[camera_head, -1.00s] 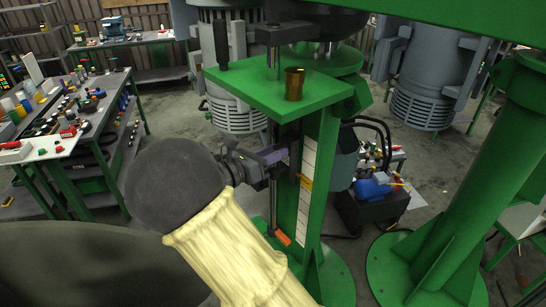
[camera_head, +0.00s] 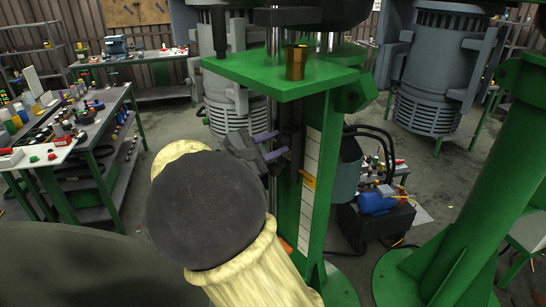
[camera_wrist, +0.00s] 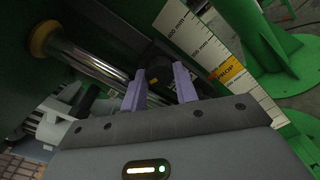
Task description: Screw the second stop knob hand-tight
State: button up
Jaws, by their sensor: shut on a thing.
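My gripper (camera_head: 272,146) is at the green column, with its two purple fingers pointing right toward the scale side. In the wrist view, the fingers (camera_wrist: 161,84) are shut on a dark, round stop knob (camera_wrist: 158,66), one finger on each side of it. The knob sits beside a shiny steel rod (camera_wrist: 100,62). In the head view, the knob is dark against the dark parts there and hard to make out. How far it is screwed in cannot be told.
A white scale strip (camera_head: 308,190) with an orange mark runs down the green column. A green plate (camera_head: 240,72) above carries a brass hex piece (camera_head: 296,62). A black cart with a blue motor (camera_head: 378,202) stands to the right. Workbenches line the left.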

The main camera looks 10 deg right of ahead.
jog(key=m+b, duration=0.1)
jog(key=b, duration=0.1)
jog(key=m+b, duration=0.4)
jog(key=shift+f+b, duration=0.25)
jog(key=shift+b, duration=0.05)
jog(key=shift+r+m+b, duration=0.2)
jog(key=shift+m+b, duration=0.6)
jog(key=shift+b, duration=0.1)
jog(key=o, duration=1)
jog(key=shift+c, duration=0.2)
jog(key=shift+s+a, duration=0.1)
jog(key=shift+a, duration=0.05)
jog(key=b+v, duration=0.2)
jog(key=v, duration=1.5)
